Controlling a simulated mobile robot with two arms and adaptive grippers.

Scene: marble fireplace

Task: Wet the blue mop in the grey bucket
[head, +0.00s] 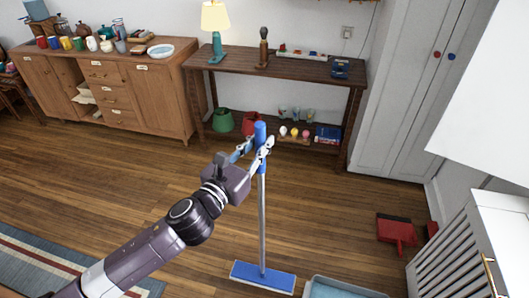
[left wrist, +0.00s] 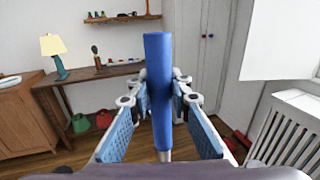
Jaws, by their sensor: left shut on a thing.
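The blue mop stands upright in the head view, with a blue grip at the top, a grey pole (head: 262,220) and a flat blue head (head: 262,276) with a pale lower edge. My left gripper (head: 257,149) is shut on the blue grip. In the left wrist view the grip (left wrist: 157,75) stands between the blue finger pads of the gripper (left wrist: 161,110). The grey bucket (head: 312,280) is cut off by the bottom edge, just right of the mop head; its inside looks light blue. Whether the mop head touches the floor I cannot tell. My right gripper is out of view.
A dark wooden table (head: 300,66) with a lamp (head: 215,25) stands at the back wall. A red dustpan (head: 396,232) lies on the floor at right, near a white radiator (head: 455,250). A striped rug (head: 40,265) lies at lower left. The middle floor is clear.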

